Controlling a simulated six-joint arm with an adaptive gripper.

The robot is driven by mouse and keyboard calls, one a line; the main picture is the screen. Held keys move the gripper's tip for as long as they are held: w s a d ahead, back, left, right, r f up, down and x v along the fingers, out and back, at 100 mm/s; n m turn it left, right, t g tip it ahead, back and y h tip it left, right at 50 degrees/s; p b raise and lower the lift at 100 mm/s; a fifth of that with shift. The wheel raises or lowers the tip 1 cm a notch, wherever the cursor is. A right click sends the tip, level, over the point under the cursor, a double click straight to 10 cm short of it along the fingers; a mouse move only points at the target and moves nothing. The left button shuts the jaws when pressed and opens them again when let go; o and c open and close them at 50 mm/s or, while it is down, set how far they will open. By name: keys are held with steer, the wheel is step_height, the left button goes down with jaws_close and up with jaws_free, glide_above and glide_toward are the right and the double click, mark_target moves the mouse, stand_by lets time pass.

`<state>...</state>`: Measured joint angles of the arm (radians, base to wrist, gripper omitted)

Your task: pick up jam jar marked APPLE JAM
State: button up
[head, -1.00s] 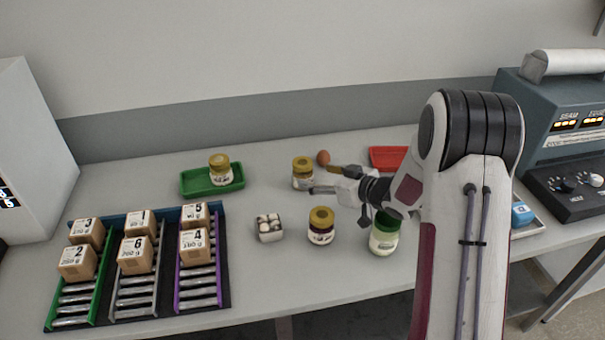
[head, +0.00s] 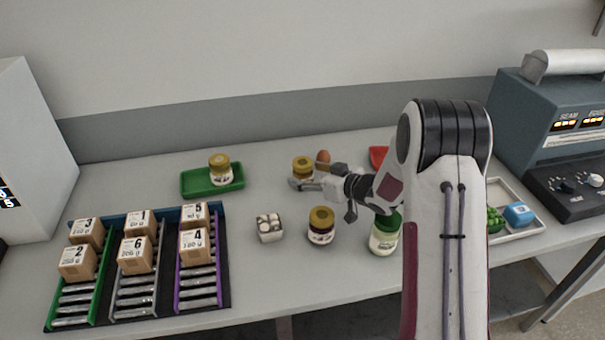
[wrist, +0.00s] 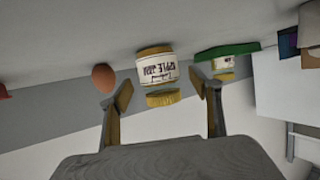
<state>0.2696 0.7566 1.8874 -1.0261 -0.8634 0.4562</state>
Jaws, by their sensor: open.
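The jam jar marked APPLE JAM (wrist: 156,68) shows upside down in the wrist view, with a gold lid and a white label. It appears in the gap between my open fingers, with space on both sides. In the head view this jar (head: 302,165) stands upright at the back middle of the table, its lower part partly hidden by my gripper. My gripper (head: 313,178) is open and empty, low in front of the jar, fingers pointing left and back. Its two fingers also show in the wrist view (wrist: 162,90). How deep the jar sits between them I cannot tell.
An egg (head: 323,156) stands close behind my gripper. Another gold-lidded jar (head: 220,170) sits on a green tray (head: 196,190). A dark jar (head: 321,227), a small box (head: 269,228) and a green-lidded jar (head: 384,236) stand in front. A red tray (head: 377,156) is at right.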

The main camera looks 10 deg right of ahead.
steer(key=shift+x, duration=1.45)
steer(key=c, duration=1.5)
